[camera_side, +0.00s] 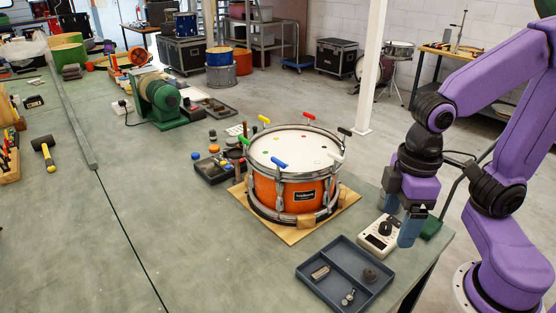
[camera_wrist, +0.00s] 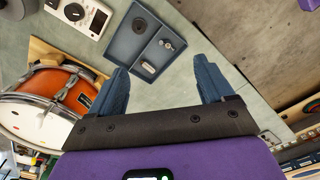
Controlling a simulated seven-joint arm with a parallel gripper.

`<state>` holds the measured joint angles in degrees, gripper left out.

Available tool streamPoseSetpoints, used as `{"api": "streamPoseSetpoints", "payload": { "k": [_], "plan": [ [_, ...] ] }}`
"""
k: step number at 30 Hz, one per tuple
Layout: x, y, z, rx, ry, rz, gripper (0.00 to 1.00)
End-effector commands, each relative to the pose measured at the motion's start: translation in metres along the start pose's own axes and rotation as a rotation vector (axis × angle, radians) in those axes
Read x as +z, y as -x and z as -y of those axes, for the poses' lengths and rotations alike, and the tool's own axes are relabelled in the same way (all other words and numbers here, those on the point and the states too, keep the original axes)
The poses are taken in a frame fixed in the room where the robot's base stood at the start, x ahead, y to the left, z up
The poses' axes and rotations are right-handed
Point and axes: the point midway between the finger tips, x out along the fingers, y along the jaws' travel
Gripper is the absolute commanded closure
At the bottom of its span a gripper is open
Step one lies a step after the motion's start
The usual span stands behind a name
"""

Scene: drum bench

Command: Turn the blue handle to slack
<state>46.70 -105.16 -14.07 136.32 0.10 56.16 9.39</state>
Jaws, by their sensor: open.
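The orange snare drum (camera_side: 262,190) stands on a wooden board, with several coloured handles around its rim. The blue handle (camera_side: 279,162) is at the front of the rim in the side view, lying roughly along the rim. I cannot make it out in the wrist view, where only part of the drum (camera_wrist: 76,92) shows at left. My gripper (camera_side: 401,222) is to the right of the drum, apart from it, near the bench's right edge. In the wrist view my gripper (camera_wrist: 163,82) is open, with nothing between its fingers.
The white handle (camera_side: 335,157) and black handle (camera_side: 344,131) are on the drum's right side. A white meter (camera_side: 378,238) sits beside my gripper. A blue-grey tray (camera_side: 337,291) with small parts lies in front of the drum.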

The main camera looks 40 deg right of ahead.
Motion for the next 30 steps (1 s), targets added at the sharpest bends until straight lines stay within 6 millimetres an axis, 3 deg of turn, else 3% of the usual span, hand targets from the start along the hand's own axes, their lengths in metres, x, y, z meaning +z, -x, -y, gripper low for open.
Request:
{"api": "streamPoseSetpoints", "payload": {
  "k": [6, 15, 24, 30],
  "plan": [
    [-0.069, 0.031, -0.028, 0.005, -0.434, 0.001, 0.19],
    [-0.145, 0.069, -0.080, 0.013, -1.037, 0.006, 0.19],
    [-0.198, 0.103, -0.142, 0.022, -1.639, 0.007, 0.19],
    [-0.218, 0.123, -0.185, 0.028, -2.035, 0.006, 0.19]
  ]
}}
